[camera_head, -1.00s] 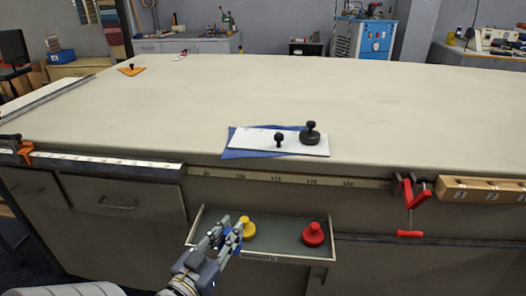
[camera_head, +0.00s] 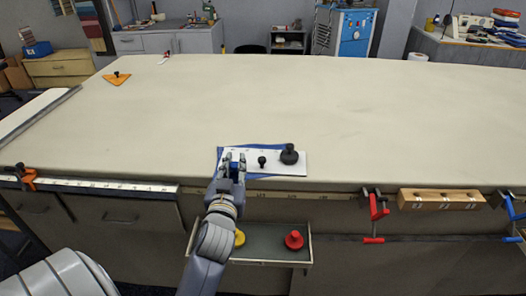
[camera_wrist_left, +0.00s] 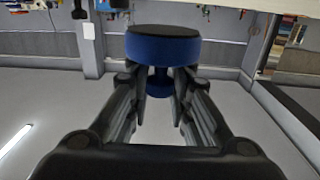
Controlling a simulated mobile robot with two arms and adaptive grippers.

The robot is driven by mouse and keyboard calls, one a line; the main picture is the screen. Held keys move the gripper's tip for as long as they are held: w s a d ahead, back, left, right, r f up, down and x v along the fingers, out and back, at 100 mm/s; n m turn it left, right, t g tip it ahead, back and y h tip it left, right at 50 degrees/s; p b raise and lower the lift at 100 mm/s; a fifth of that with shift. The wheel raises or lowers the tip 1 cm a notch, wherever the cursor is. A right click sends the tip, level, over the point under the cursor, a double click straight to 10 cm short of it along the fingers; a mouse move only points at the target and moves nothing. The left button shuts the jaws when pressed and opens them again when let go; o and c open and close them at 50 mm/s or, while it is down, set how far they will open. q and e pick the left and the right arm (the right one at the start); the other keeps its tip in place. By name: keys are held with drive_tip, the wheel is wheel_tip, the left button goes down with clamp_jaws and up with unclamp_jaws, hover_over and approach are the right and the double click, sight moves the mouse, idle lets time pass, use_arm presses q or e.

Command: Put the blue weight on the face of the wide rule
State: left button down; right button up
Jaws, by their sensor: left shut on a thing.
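My left gripper (camera_head: 232,167) is shut on the blue weight (camera_wrist_left: 162,47), which shows large between the fingers in the left wrist view. In the head view the blue weight (camera_head: 235,170) is mostly hidden by the fingers. The gripper is at the left end of the white wide rule (camera_head: 280,168); I cannot tell whether the weight touches the rule. The rule lies on a blue cloth piece (camera_head: 221,154) near the table's front edge. A small black weight (camera_head: 262,161) and a larger black weight (camera_head: 289,155) stand on the rule. My right gripper is not in view.
An open drawer (camera_head: 268,262) below the table front holds a yellow weight (camera_head: 239,238) and a red weight (camera_head: 294,239). Red clamps (camera_head: 377,212) and a wooden block (camera_head: 444,199) are at the right front edge. The table (camera_head: 380,110) beyond the rule is mostly clear.

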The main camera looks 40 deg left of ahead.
use_arm(q)
drive_tip(key=shift+w+a+r, duration=0.1)
drive_tip(key=shift+w+r, duration=0.15)
drive_tip(key=shift+r, duration=0.2)
drive_tip(key=x, duration=0.5)
drive_tip(key=a+f+p+x, duration=0.1)
drive_tip(key=x, duration=0.4)
drive_tip(key=s+a+p+x, duration=0.1)
drive_tip(key=x, duration=0.4)
drive_tip(key=shift+w+a+f, duration=0.2)
drive_tip(key=shift+f, duration=1.75)
drive_tip(key=c, duration=1.5)
unclamp_jaws()
drive_tip(key=shift+f, duration=0.2)
drive_tip(key=shift+o, duration=0.2)
drive_tip(key=shift+s, duration=0.1)
